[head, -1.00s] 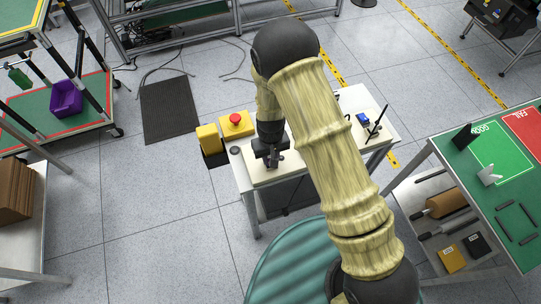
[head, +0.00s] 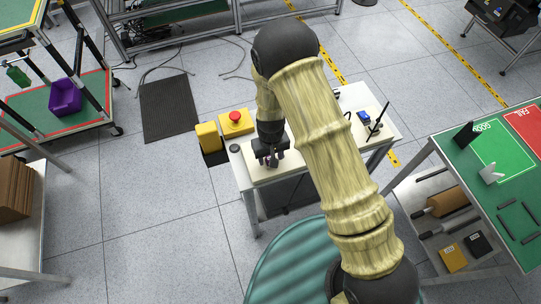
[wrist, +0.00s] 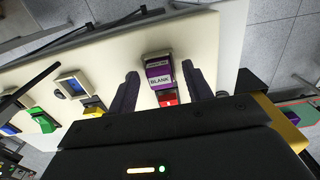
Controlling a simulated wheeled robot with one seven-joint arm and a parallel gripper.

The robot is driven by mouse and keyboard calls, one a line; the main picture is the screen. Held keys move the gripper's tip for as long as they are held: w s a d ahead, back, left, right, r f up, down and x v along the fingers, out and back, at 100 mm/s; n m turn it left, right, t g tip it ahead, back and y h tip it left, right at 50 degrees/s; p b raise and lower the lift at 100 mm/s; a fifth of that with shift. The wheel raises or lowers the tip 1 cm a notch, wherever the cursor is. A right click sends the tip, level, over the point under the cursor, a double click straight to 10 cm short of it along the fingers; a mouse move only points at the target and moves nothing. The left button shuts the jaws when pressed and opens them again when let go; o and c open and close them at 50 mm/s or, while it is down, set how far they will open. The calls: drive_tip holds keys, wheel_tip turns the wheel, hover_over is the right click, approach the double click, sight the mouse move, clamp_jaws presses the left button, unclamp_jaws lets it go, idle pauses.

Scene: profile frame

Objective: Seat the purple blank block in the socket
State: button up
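The purple blank block (wrist: 158,70), with a white "BLANK" label, shows in the wrist view between the two fingers of my gripper (wrist: 160,92). The fingers are apart, with a visible gap on each side of the block. A red piece (wrist: 168,98) shows just below the block, partly hidden by my gripper's body. In the head view, my gripper (head: 268,160) is low over the left part of the cream board on the small table, and it largely hides the block.
The cream board (wrist: 215,35) also carries a blue-screened unit (wrist: 70,86), a green piece (wrist: 40,119) and a dark rod (wrist: 85,38) in the wrist view. In the head view, a red button on a yellow box (head: 235,120) stands at the table's left back.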

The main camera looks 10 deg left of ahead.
wheel_tip(320, 180, up, 17)
drive_tip(key=b, duration=0.3)
drive_tip(key=shift+r, duration=0.2)
idle(0.4)
idle(0.8)
drive_tip(key=s+d+r+m+t, duration=0.1)
drive_tip(key=s+d+r+m, duration=0.1)
drive_tip(key=d, duration=0.6)
drive_tip(key=s+d+r+m, duration=0.2)
drive_tip(key=d, duration=0.7)
drive_tip(key=s+d+r+m+t, duration=0.1)
drive_tip(key=s+d+r+m, duration=0.1)
drive_tip(key=d, duration=0.6)
drive_tip(key=shift+s+d+t, duration=0.3)
drive_tip(key=shift+s+d, duration=0.05)
drive_tip(key=shift+s, duration=0.15)
drive_tip(key=shift+r, duration=0.1)
idle(0.3)
